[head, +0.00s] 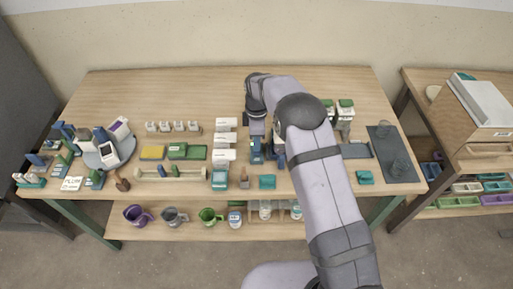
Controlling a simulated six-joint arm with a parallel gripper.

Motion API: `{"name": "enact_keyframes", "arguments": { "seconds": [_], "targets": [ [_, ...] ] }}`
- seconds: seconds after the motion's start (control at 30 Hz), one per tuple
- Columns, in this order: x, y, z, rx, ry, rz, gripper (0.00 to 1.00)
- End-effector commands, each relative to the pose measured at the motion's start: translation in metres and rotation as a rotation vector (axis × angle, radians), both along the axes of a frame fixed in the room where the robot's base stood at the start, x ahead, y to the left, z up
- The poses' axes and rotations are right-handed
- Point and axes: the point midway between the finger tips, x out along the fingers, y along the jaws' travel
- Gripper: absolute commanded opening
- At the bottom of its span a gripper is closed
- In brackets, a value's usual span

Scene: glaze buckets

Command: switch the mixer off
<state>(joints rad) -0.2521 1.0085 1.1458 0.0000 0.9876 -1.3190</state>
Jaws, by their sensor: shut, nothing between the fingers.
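A small blue machine (256,158) stands near the front middle of the wooden table and looks like the mixer. Its switch is too small to make out, and my arm covers its right side. My gripper (256,138) points down right at the blue machine, at its top or just behind it. Its fingers are shut with nothing between them. I cannot tell whether it touches the machine.
White boxes (226,139) stand close on the left. A teal block (267,182) lies in front. Green-topped containers (345,109) and a dark mat (393,153) are to the right. The back left of the table (150,95) is clear.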

Motion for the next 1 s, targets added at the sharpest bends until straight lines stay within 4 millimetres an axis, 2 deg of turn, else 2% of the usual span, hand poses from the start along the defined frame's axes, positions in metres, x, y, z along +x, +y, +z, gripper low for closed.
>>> {"name": "enact_keyframes", "arguments": {
  "seconds": [1.0],
  "targets": [
    [0.0,0.0,-0.019,0.0,-0.001,0.0,0.0]
  ]
}}
